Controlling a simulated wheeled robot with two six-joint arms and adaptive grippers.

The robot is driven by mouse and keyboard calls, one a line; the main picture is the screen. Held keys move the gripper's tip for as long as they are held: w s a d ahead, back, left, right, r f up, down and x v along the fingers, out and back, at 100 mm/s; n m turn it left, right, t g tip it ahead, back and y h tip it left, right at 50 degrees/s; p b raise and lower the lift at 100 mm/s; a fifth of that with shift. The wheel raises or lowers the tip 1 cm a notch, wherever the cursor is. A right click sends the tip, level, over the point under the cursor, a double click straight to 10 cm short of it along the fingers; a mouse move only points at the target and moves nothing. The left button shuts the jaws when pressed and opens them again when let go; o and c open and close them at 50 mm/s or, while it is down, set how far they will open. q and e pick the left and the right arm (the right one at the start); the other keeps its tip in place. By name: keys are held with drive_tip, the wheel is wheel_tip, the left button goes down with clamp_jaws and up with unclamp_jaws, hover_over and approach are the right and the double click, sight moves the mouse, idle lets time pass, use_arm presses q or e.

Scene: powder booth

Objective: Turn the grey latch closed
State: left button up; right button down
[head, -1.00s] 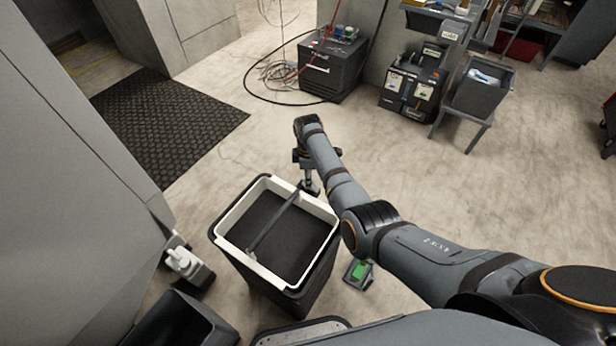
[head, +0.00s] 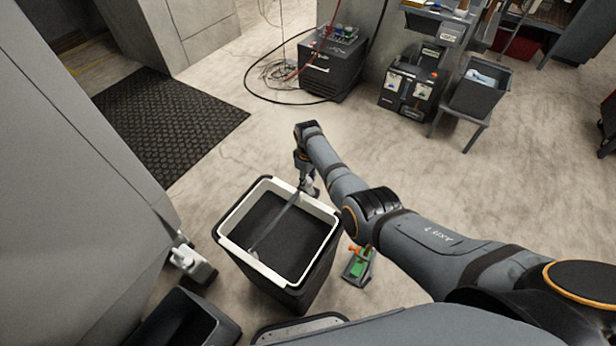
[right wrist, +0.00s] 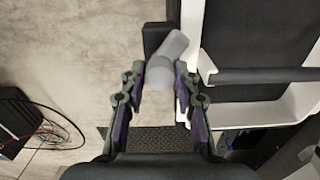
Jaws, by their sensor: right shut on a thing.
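The grey latch (right wrist: 168,62) shows in the right wrist view as a smooth, light grey rounded piece with a tilted upper part. It sits between the fingertips of my right gripper (right wrist: 160,82), which is shut on it. In the head view my right gripper (head: 308,186) is at the far right corner of a dark bin (head: 318,262) with a white rim (head: 236,212). The latch is too small and covered there to make out its angle. My left gripper is not in view.
A thin grey bar (head: 272,224) crosses the bin's opening. A small green and orange item (head: 357,268) stands right of the bin. A white fitting (head: 194,264) is at the grey booth wall on the left. Open floor (head: 400,180) lies to the right.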

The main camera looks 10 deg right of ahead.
drive_tip(key=m+p, duration=0.1)
drive_tip(key=m, duration=0.4)
drive_tip(key=shift+m, duration=0.3)
drive_tip(key=m, duration=0.4)
drive_tip(key=shift+m, duration=0.3)
drive_tip(key=c, duration=1)
unclamp_jaws()
wheel_tip(320, 180, up, 12)
drive_tip(key=shift+r, duration=0.1)
